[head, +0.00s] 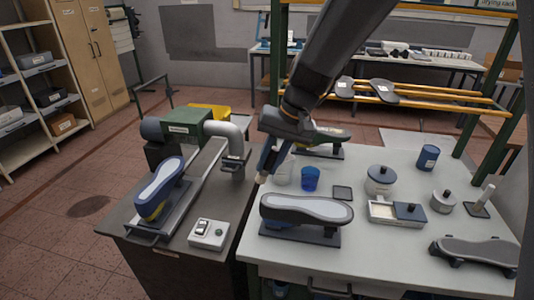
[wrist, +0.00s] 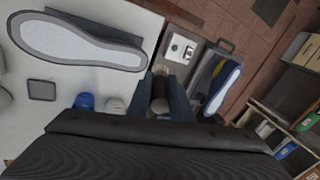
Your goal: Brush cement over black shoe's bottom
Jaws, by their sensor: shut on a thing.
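The black shoe (head: 265,212) sits bottom up on a dark stand (head: 300,233) at the front of the pale table. Its sole is light grey inside a dark rim, and the shoe also shows at the top left of the wrist view (wrist: 75,45). My gripper (head: 268,163) is above the table's left edge, left of the cups and behind the shoe's left end, apart from the shoe. In the wrist view my gripper (wrist: 162,92) is shut on a dark, round-ended thing (wrist: 160,104), perhaps a brush handle. Its working end is not clear.
A blue cup (head: 310,179), a clear cup (head: 283,173) and a dark square pad (head: 342,193) lie behind the shoe. A lidded pot (head: 380,175) and a white tray (head: 382,212) stand right. A blue shoe (head: 160,190) and switch box (head: 208,234) are on the left bench.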

